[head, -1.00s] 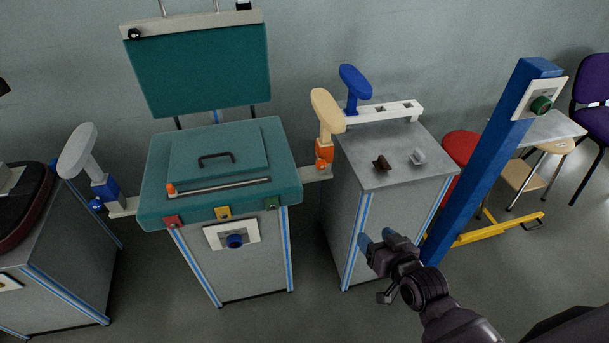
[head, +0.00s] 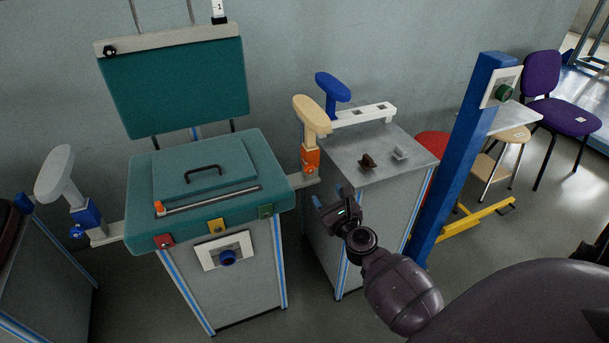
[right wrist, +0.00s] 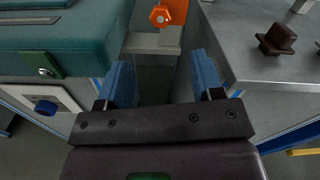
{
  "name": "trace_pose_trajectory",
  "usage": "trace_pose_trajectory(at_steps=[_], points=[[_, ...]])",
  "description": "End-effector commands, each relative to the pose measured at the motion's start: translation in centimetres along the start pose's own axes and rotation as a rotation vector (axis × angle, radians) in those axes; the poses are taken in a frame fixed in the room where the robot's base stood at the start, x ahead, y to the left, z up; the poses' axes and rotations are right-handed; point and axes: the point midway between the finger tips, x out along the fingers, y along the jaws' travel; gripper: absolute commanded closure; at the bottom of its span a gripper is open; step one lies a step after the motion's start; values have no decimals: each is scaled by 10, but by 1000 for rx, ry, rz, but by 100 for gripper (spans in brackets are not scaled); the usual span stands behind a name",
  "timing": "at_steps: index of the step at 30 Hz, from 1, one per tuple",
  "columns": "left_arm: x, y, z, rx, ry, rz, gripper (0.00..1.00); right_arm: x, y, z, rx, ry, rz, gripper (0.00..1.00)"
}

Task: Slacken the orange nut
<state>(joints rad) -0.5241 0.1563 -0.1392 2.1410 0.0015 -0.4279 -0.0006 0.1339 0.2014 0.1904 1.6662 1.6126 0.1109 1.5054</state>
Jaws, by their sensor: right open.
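The orange nut (right wrist: 159,15) sits on the orange clamp block of the beige armrest, at the top middle of the right wrist view. In the head view the orange nut (head: 312,169) shows small, low on the orange clamp (head: 310,157) under the beige pad (head: 311,115). My right gripper (head: 328,198) is open and empty, below and a little right of the nut. In the right wrist view the two blue fingers of the right gripper (right wrist: 164,80) stand apart, with the nut ahead of them and not between them. My left gripper is not in view.
A teal seat (head: 205,185) stands left of the clamp. A grey cabinet (head: 385,160) with a dark brown knob (head: 367,162) and a light knob (head: 400,152) stands right. A blue post (head: 462,160) rises farther right. The gap between seat and cabinet is narrow.

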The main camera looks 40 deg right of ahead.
Motion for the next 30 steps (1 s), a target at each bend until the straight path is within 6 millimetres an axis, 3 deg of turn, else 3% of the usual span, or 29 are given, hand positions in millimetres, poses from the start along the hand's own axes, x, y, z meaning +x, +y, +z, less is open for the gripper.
trace_pose_trajectory(at_steps=[7, 21, 30], points=[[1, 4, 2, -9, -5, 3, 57, 10, 0, 0, 49, -1, 0, 39], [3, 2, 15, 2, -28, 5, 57, 83, 0, -2, 44, 1, 1, 39], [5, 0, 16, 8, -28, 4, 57, 106, 0, -1, 44, 1, 1, 39]])
